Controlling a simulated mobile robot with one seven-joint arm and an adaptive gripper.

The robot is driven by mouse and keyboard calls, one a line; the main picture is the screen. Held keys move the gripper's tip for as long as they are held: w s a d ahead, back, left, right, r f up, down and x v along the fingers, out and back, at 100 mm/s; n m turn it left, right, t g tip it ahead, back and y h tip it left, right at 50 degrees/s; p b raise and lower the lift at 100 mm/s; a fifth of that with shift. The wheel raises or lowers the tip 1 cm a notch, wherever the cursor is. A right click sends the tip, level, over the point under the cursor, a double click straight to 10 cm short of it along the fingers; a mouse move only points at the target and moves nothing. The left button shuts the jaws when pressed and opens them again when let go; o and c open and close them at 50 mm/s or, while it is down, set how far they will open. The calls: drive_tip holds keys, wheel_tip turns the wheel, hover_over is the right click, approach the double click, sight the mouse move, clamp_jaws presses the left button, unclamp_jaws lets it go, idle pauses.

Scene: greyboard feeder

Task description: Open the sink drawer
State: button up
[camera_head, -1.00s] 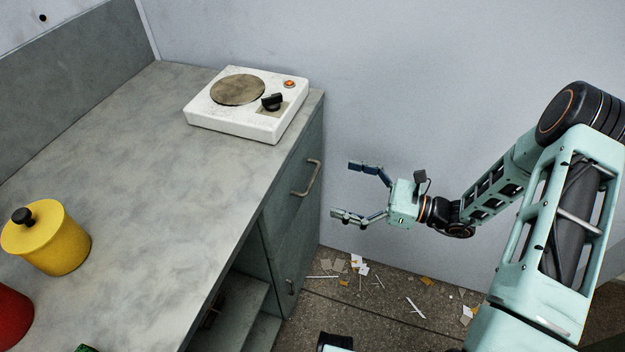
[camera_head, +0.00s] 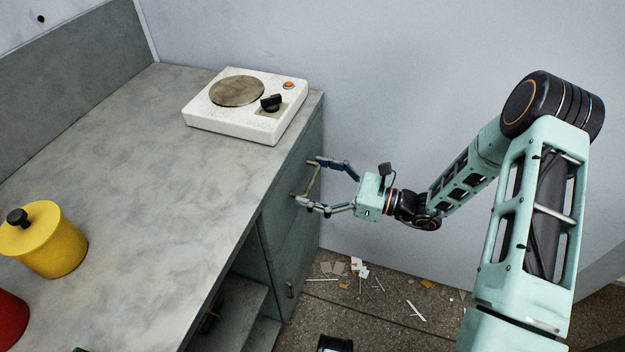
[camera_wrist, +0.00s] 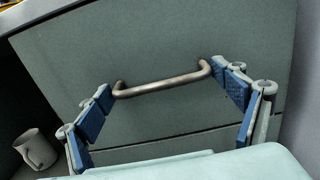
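The drawer (camera_head: 281,218) is the grey-green upper front of the cabinet, under the counter edge, and looks shut. Its bent metal handle (camera_head: 313,182) is at the front. In the wrist view the handle (camera_wrist: 165,86) runs across the middle of the drawer front (camera_wrist: 150,45). My gripper (camera_head: 307,180) is open, with its fingertips at the two ends of the handle. In the wrist view, my gripper's (camera_wrist: 161,82) blue pads lie close to both handle ends. I cannot tell whether they touch it.
The counter (camera_head: 140,200) bears a white hot plate (camera_head: 262,127), a yellow pot (camera_head: 55,250) and a red item (camera_head: 10,318). A lower door handle (camera_head: 290,290) sits below the drawer. A light mug (camera_wrist: 38,150) stands in the open cabinet part. Scraps litter the floor; a wall stands behind.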

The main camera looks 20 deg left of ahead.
drive_tip(key=c, duration=0.9)
drive_tip(key=d, duration=0.9)
drive_tip(key=s+d, duration=0.1)
drive_tip(key=d, duration=0.9)
drive_tip(key=s+d, duration=0.1)
drive_tip(key=d, duration=0.8)
drive_tip(key=shift+s+d, duration=0.15)
drive_tip(key=shift+d, duration=0.2)
drive_tip(key=shift+c, duration=0.4)
drive_tip(key=o, duration=1.6)
drive_tip(key=d, duration=0.8)
drive_tip(key=s+d, duration=0.1)
drive_tip(key=d, duration=0.3)
